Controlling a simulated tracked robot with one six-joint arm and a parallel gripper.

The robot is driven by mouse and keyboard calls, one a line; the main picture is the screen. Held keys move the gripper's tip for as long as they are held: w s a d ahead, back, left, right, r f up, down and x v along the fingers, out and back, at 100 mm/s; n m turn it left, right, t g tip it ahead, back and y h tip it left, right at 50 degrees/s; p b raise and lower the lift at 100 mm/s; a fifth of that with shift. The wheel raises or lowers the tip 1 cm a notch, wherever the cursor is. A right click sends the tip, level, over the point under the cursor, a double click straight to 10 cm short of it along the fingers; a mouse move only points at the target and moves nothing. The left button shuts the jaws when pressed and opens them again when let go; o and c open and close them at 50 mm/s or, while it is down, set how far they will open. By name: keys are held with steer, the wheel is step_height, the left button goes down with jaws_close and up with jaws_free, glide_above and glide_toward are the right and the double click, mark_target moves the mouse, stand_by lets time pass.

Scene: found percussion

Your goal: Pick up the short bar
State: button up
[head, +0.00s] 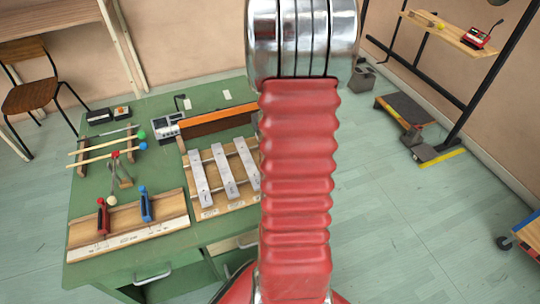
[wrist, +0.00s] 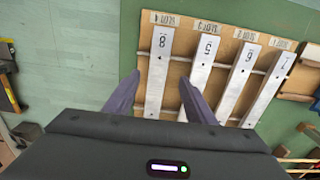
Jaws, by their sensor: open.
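Several pale metal bars lie side by side across two rails on a wooden board (head: 215,211). In the wrist view, the bar marked 8 (wrist: 158,70) is leftmost, with bars marked 5 (wrist: 205,60), 6 (wrist: 242,75) and 7 (wrist: 270,88) to its right. I cannot tell for sure which is the short bar. My gripper (wrist: 158,80) is open, its two dark fingers on either side of the bar marked 8, apart from each other. Whether they touch it or sit above it is unclear. My arm hides the board's right side in the head view.
The green bench (head: 160,245) also holds a wooden tray (head: 125,222) with red (head: 103,217) and blue (head: 146,205) handled tools, sticks, a grey device (head: 167,126) and an orange-brown bar (head: 215,122). A rack with a shelf (head: 450,32) stands right.

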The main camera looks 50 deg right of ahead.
steer(key=shift+s+d+f, duration=0.1)
steer(key=shift+f, duration=2.5)
steer(key=shift+c, duration=0.6)
jaws_close()
step_height(320, 180, up, 10)
